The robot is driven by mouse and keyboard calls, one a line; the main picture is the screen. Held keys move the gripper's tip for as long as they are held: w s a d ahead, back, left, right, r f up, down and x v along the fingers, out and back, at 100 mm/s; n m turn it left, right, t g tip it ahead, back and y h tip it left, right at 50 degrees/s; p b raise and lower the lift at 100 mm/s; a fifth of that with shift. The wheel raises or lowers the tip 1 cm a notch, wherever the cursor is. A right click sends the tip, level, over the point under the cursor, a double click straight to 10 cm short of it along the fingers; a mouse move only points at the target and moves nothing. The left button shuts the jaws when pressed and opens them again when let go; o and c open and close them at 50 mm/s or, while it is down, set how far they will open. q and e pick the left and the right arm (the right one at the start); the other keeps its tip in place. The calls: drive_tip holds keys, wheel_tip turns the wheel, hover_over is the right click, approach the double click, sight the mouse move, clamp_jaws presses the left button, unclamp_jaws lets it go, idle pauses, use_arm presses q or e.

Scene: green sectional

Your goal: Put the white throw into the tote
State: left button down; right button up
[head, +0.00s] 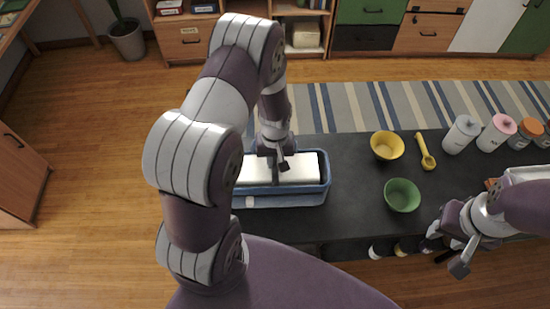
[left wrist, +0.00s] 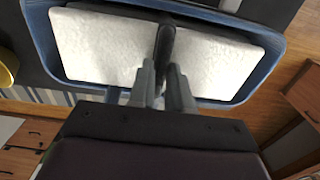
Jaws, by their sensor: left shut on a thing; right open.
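The white throw (head: 302,169) lies folded inside the blue tote (head: 325,184) on the dark table. It also fills most of the tote in the left wrist view (left wrist: 98,45), where the blue rim (left wrist: 268,68) surrounds it. My right gripper (head: 456,247) is open and empty at the table's right front.
A yellow bowl (head: 387,145), a yellow ladle (head: 426,153) and a green bowl (head: 402,195) stand right of the tote on the dark table (head: 350,215). Several canisters line the table's back right, including a white one (head: 461,135). The table between tote and bowls is clear.

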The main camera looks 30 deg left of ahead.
use_arm(q)
drive_tip(key=shift+f+b, duration=1.2)
drive_tip(key=shift+f, duration=0.75)
drive_tip(key=c, duration=1)
unclamp_jaws()
wheel_tip(320, 180, up, 13)
drive_tip(key=shift+f+b, duration=0.15)
drive_tip(key=shift+b, duration=0.5)
